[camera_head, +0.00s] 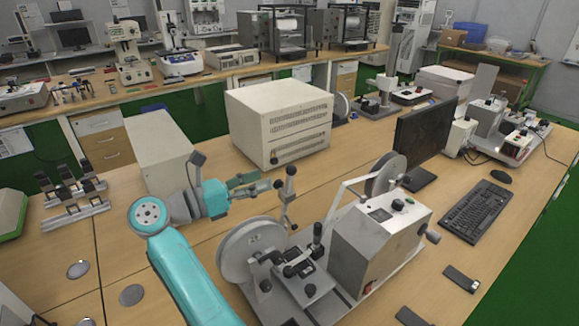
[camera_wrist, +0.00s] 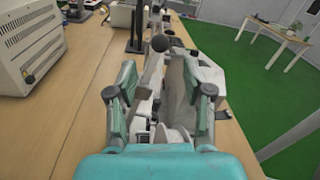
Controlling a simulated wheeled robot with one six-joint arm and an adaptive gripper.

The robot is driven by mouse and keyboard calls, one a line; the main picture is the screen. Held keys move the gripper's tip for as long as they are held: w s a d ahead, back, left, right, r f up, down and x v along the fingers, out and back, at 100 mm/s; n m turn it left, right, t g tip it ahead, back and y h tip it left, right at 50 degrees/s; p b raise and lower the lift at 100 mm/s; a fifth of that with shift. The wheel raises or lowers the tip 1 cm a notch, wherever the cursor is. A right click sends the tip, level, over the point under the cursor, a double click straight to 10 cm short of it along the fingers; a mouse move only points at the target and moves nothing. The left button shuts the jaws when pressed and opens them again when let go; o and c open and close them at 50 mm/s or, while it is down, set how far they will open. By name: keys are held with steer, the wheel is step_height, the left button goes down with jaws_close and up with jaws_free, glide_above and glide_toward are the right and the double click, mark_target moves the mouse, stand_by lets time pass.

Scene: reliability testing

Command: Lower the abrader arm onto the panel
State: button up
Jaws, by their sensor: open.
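The abrader (camera_head: 385,245) is a grey box machine with a large pale wheel (camera_head: 252,250) on its left and a second wheel behind. An upright post with a black ball knob (camera_head: 291,171), apparently the raised abrader arm, rises above the wheel. The knob also shows in the wrist view (camera_wrist: 161,43), ahead between the finger lines. A small dark plate (camera_head: 298,262), perhaps the panel, lies low in front of the box. My gripper (camera_head: 272,185) is open and empty, just left of the knobbed post. In the wrist view its fingers (camera_wrist: 161,98) stand apart; contact cannot be told.
A beige vented box (camera_head: 280,122) and a plain white box (camera_head: 160,150) stand behind my gripper. A monitor (camera_head: 425,138) and keyboard (camera_head: 478,211) are right of the abrader. Grey brackets (camera_head: 72,195) stand at the left. Bare tabletop lies between.

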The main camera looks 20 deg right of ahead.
mark_target(291, 169)
steer(key=x, duration=0.9)
jaws_close()
